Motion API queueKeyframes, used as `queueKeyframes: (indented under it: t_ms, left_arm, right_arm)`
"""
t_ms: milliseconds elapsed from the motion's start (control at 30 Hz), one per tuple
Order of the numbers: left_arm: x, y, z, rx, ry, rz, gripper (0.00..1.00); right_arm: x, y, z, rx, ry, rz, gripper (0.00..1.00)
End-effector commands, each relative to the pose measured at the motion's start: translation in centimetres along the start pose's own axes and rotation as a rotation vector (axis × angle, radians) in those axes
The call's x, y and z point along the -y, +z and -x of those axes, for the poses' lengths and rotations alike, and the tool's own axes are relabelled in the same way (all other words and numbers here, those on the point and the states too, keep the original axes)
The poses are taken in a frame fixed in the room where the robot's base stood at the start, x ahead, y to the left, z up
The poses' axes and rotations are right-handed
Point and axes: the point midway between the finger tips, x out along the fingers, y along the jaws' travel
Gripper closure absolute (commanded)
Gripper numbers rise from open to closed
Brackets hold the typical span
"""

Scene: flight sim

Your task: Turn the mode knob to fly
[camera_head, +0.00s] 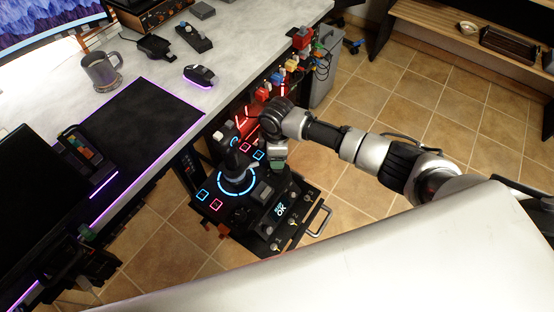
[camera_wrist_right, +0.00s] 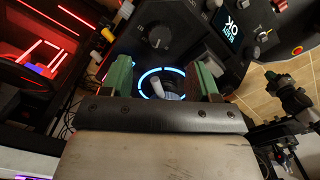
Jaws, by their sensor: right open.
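The black control panel (camera_head: 225,208) carries a joystick in a glowing blue ring (camera_head: 236,180), lit squares, switches and a screen (camera_head: 281,211) reading "OK". My right gripper (camera_head: 278,158) hangs over the panel's far edge. In the right wrist view its green-padded fingers (camera_wrist_right: 163,80) are apart and empty. The ring and joystick (camera_wrist_right: 160,88) show between them, below. A round dark knob with a pale pointer (camera_wrist_right: 160,37) lies beyond the fingertips, apart from them. Other dark knobs (camera_wrist_right: 263,36) sit near the screen. I cannot read which is the mode knob or its setting. No left gripper is clearly visible.
The desk (camera_head: 150,65) stands left of the panel, with a mug (camera_head: 101,72) and mouse (camera_head: 199,75). Red-lit equipment (camera_head: 262,100) is close behind my right gripper. A metal handle (camera_head: 320,218) sticks out at the panel's right. Tiled floor (camera_head: 400,105) is open to the right.

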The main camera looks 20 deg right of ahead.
Motion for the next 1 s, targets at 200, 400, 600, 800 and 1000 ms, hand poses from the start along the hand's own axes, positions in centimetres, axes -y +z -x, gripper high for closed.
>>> queueKeyframes:
  t_ms: [200, 400, 600, 800, 1000]
  left_arm:
    - [0.0, 0.0, 0.4, 0.000, 0.000, 0.000, 1.00]
    - [0.0, 0.0, 0.4, 0.000, 0.000, 0.000, 1.00]
    - [0.0, 0.0, 0.4, 0.000, 0.000, 0.000, 1.00]
    - [0.0, 0.0, 0.4, 0.000, 0.000, 0.000, 1.00]
    - [0.0, -0.1, 0.4, 0.000, 0.000, 0.000, 1.00]
  right_arm:
    - [0.0, 0.0, 2.6, -0.001, 0.001, 0.001, 0.40]
    - [0.0, 0.0, 2.9, 0.000, 0.000, 0.000, 0.40]
    - [0.0, 0.0, 2.9, 0.000, 0.000, 0.000, 0.40]
    - [0.1, -0.1, 2.8, -0.001, 0.000, 0.000, 0.40]
    - [3.8, -1.7, 1.9, -0.060, -0.015, -0.015, 0.40]
